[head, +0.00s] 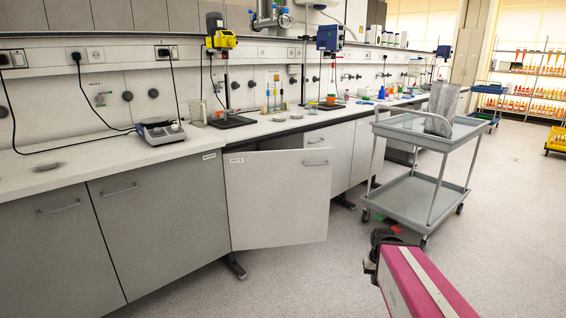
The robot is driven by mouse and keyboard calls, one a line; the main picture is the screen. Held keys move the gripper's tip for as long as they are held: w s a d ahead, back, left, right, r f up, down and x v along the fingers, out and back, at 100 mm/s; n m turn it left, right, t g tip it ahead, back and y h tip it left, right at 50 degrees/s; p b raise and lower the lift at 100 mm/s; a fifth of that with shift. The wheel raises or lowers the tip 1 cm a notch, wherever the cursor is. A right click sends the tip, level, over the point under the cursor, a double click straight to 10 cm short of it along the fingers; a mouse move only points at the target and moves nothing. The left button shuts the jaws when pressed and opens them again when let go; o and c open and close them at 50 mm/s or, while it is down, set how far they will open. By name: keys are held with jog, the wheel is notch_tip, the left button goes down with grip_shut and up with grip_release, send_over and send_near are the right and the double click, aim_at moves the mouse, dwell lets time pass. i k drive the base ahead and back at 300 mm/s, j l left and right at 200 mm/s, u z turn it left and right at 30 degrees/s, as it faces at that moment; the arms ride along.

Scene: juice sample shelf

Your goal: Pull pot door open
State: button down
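A light grey cabinet door (275,200) under the bench stands partly open. Its left edge is at the cabinet front and its right edge swings out into the room. My arm's magenta link rises from the bottom right. The dark end of my arm (384,243) is right of the door and apart from it. My gripper's fingers cannot be made out there.
A grey two-tier trolley (408,197) stands right of the door, with my arm's end near its lower shelf. Closed cabinet doors (158,210) flank the open one. The bench top (100,160) holds stirrers and glassware. Floor (290,285) in front of the door is clear.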

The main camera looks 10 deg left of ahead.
aim_at(275, 199)
jog(key=i+l+u, duration=0.15)
jog(key=u, duration=0.25)
jog(key=i+l+u, duration=0.5)
jog(key=i+l, duration=0.25)
jog(key=l, duration=0.25)
jog(key=i+l+u, duration=0.15)
jog(key=l, duration=0.2)
jog(key=i+l, duration=0.2)
jog(key=i+l+u, duration=0.15)
jog(key=l, duration=0.3)
jog(key=i+l+u, duration=0.1)
jog(key=l, duration=0.25)
